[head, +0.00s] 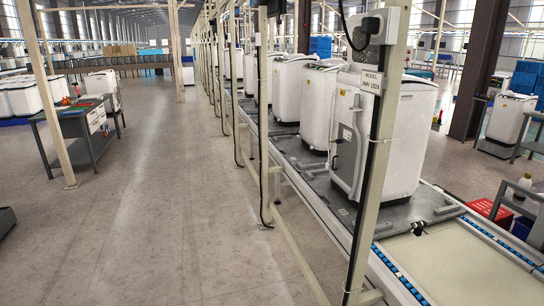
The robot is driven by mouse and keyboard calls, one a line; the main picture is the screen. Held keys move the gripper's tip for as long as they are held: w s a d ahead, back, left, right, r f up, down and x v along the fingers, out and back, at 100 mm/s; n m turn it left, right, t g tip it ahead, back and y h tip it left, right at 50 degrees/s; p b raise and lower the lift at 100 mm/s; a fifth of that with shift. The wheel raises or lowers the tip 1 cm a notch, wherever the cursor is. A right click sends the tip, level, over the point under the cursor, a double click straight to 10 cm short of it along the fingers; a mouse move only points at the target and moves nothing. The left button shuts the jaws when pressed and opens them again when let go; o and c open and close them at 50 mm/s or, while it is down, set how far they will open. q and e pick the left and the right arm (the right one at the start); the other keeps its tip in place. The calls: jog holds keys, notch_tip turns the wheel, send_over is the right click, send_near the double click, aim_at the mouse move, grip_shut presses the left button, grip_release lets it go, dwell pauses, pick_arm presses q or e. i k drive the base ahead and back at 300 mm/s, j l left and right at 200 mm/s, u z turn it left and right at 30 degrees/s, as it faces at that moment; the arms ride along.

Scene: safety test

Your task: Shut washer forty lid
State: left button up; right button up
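White top-loading washers stand in a row on a conveyor line at the right in the head view. The nearest washer (408,140) sits upright on a dark pallet (330,185). A beige post partly covers it. A second washer (318,105) and a third washer (287,90) stand behind it, with more farther back. Their tops show only at a shallow angle, so I cannot tell which lids are open or shut. I see no number forty on any washer. Neither of my grippers is in view.
Beige posts (262,110) line the conveyor's left edge. The grey floor (170,210) left of the conveyor is wide and clear. A workbench (75,128) stands at left, and a red box (490,208) at right.

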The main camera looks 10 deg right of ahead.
aim_at(368, 59)
jog(key=i+j+z, duration=0.2)
jog(key=i+z, duration=0.2)
jog(key=i+j+z, duration=0.4)
jog(key=i, duration=0.15)
jog(key=i+j+z, duration=0.45)
jog(key=z, duration=0.5)
jog(key=j, duration=0.1)
